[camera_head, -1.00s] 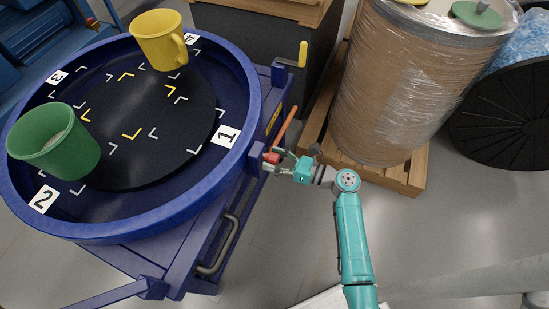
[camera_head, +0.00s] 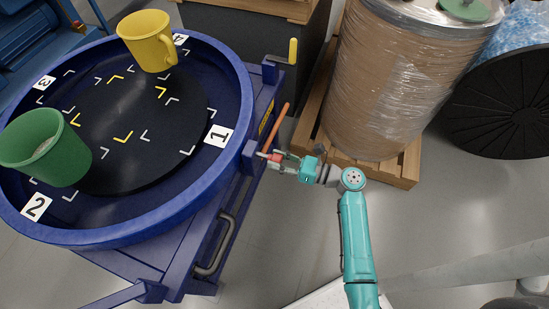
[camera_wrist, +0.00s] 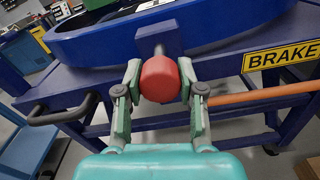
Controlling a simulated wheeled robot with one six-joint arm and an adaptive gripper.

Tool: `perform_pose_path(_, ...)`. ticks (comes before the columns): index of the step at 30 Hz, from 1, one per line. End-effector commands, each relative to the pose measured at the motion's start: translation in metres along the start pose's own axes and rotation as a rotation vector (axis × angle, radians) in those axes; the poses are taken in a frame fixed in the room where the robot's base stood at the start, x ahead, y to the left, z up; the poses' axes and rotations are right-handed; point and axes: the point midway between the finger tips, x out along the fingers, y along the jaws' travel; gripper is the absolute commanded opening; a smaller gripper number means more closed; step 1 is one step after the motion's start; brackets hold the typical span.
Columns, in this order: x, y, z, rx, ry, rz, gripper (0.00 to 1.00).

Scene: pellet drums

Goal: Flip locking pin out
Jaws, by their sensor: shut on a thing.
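The locking pin has a red knob (camera_wrist: 160,79) on a grey shaft that runs into a blue bracket (camera_wrist: 159,41) on the turntable frame. In the head view the red knob (camera_head: 276,158) stands off the frame, just right of the ring near label 1. My gripper (camera_head: 277,160) is shut on the red knob, with one finger on each side. In the wrist view my gripper (camera_wrist: 160,85) shows the knob between its fingertips. A short length of shaft is visible between knob and bracket.
The blue round turntable (camera_head: 235,85) carries a yellow mug (camera_head: 147,40) and a green cup (camera_head: 42,148). An orange lever (camera_head: 274,127) and BRAKE label (camera_wrist: 282,58) are beside the pin. A wrapped drum (camera_head: 375,85) on a pallet (camera_head: 402,170) stands right. Open floor lies below.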

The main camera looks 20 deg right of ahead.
Motion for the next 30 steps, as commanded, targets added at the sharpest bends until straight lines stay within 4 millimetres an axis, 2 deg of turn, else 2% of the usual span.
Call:
perform_pose_path(2,-0.002,0.0,-0.001,0.003,0.0,-0.003,0.0)
perform_pose_path(3,-0.002,0.0,-0.001,0.003,0.0,-0.003,0.48)
perform_pose_path(5,-0.002,0.0,-0.001,0.003,0.0,-0.002,0.63)
perform_pose_path(17,-0.005,0.0,-0.001,0.002,-0.001,-0.003,0.64)
perform_pose_path(23,-0.029,-0.001,-0.001,0.003,-0.001,-0.006,0.64)
perform_pose_path(30,-0.071,-0.001,-0.001,0.002,-0.001,-0.007,0.64)
